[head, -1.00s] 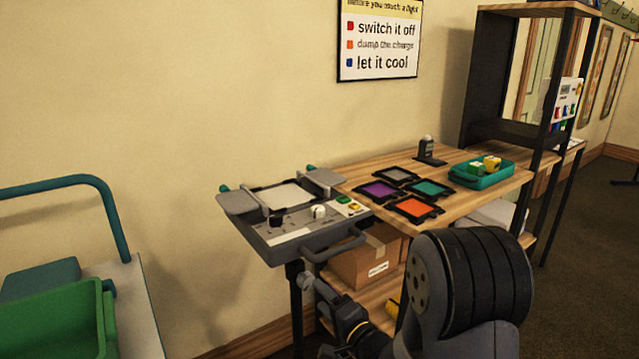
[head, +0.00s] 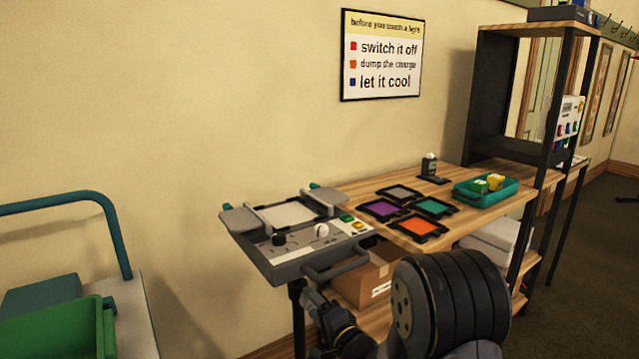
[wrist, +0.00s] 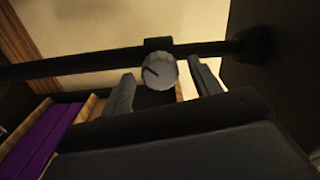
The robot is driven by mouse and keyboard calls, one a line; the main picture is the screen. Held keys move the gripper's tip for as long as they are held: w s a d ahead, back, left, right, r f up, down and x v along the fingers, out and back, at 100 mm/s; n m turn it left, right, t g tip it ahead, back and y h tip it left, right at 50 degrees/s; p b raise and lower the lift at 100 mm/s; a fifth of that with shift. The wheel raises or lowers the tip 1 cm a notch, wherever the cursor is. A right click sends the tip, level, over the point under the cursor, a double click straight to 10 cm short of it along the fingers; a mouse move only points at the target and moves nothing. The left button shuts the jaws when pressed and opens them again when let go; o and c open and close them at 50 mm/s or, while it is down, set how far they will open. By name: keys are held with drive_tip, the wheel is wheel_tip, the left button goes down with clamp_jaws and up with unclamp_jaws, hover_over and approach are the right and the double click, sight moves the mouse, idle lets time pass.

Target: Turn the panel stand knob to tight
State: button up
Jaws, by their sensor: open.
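The panel stand holds a grey control panel (head: 290,262) on a black post (head: 298,318). The wrist view shows the stand knob (wrist: 160,72), a round pale grey knob with a dark pointer line, mounted on the dark post (wrist: 90,63), which runs across that picture. My gripper (wrist: 164,70) is open, with one finger on each side of the knob in the picture. I cannot tell whether the fingers touch it. In the head view my gripper (head: 311,298) is close beside the post below the panel, and the knob is hidden there.
A wooden bench (head: 455,212) right of the panel carries coloured filter frames and a teal tray (head: 470,198). A cardboard box (head: 368,280) sits on the shelf below. A cart with a green bin (head: 50,330) stands at left. A purple item (wrist: 42,140) shows in the wrist view.

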drive_tip(key=v, duration=1)
drive_tip(key=x, duration=1.1)
drive_tip(key=shift+f+n+b, duration=0.15)
drive_tip(key=shift+n+b, duration=0.2)
drive_tip(key=shift+n, duration=0.05)
drive_tip(key=n+b, duration=0.1)
drive_tip(key=n, duration=0.1)
drive_tip(key=shift+s+d+n, duration=0.1)
drive_tip(key=shift+n, duration=0.2)
drive_tip(key=n+b, duration=0.2)
drive_tip(key=n, duration=0.3)
drive_tip(key=shift+n, duration=0.4)
drive_tip(key=n+b, duration=0.1)
drive_tip(key=n, duration=0.3)
drive_tip(key=n+b, duration=0.1)
drive_tip(key=n, duration=0.3)
drive_tip(key=shift+n+b, duration=0.3)
drive_tip(key=shift+n, duration=0.1)
drive_tip(key=shift+v, duration=0.95)
